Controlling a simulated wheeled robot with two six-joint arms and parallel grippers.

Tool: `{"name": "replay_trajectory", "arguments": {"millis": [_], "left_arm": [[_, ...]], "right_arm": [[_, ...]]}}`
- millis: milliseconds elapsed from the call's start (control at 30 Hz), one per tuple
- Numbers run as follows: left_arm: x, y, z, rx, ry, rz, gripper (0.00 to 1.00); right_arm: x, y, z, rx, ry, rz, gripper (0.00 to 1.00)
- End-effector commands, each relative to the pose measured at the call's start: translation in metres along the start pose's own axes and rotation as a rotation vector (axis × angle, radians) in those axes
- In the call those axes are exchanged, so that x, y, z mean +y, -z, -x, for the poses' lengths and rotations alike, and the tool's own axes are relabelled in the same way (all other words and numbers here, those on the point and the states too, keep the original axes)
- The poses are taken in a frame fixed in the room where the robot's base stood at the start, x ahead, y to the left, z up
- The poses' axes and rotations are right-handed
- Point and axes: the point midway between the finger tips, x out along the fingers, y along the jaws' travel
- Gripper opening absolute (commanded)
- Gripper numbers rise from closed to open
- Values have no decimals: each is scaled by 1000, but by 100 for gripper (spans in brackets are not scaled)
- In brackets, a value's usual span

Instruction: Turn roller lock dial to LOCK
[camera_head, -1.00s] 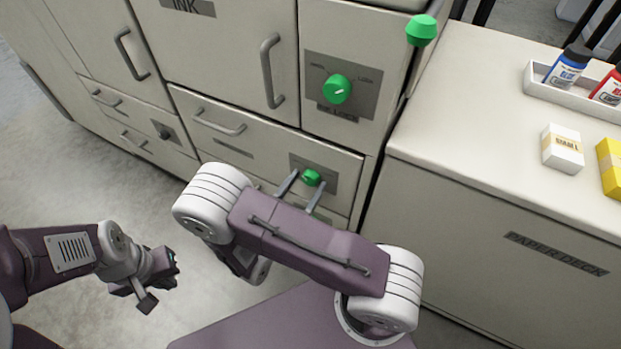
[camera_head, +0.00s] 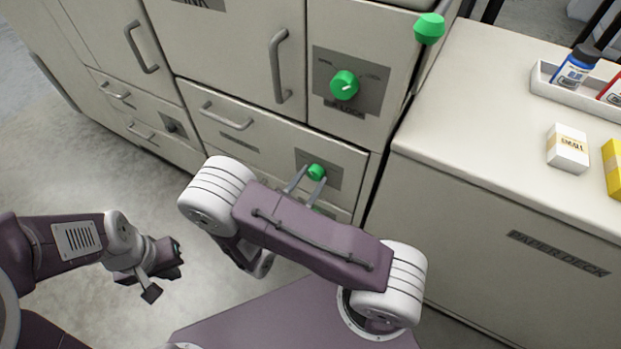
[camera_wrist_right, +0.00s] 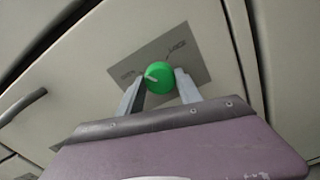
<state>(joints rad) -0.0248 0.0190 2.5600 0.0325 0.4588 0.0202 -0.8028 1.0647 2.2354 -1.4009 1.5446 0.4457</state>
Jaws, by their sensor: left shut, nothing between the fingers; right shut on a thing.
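A green dial (camera_head: 344,85) sits on a grey plate on the upper right cabinet panel. Its white mark points up and right, towards the side whose small label reads like LOCK. A lower green dial (camera_head: 317,172) sits on a drawer-front plate. My right gripper (camera_head: 314,179) is shut on this lower dial, one finger on each side. In the right wrist view the lower dial (camera_wrist_right: 160,76) shows its white mark pointing left, towards a small label; another label is at upper right, too blurred to read surely. My left gripper (camera_head: 165,278) is shut and empty, low at the left, away from the cabinet.
A green knob (camera_head: 429,27) stands at the cabinet's upper right edge. Drawer and door handles (camera_head: 279,66) stick out of the front. The paper deck (camera_head: 490,150) at right holds a white box (camera_head: 568,148), a yellow box (camera_head: 613,165) and bottles in a tray. Floor at left is clear.

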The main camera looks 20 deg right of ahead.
Motion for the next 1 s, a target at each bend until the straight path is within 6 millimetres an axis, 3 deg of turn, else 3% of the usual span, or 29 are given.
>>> {"name": "replay_trajectory", "arguments": {"millis": [1000], "left_arm": [[0,-1,-8,0,0,0,0]], "right_arm": [[0,3,0,3,2,-965,1]]}}
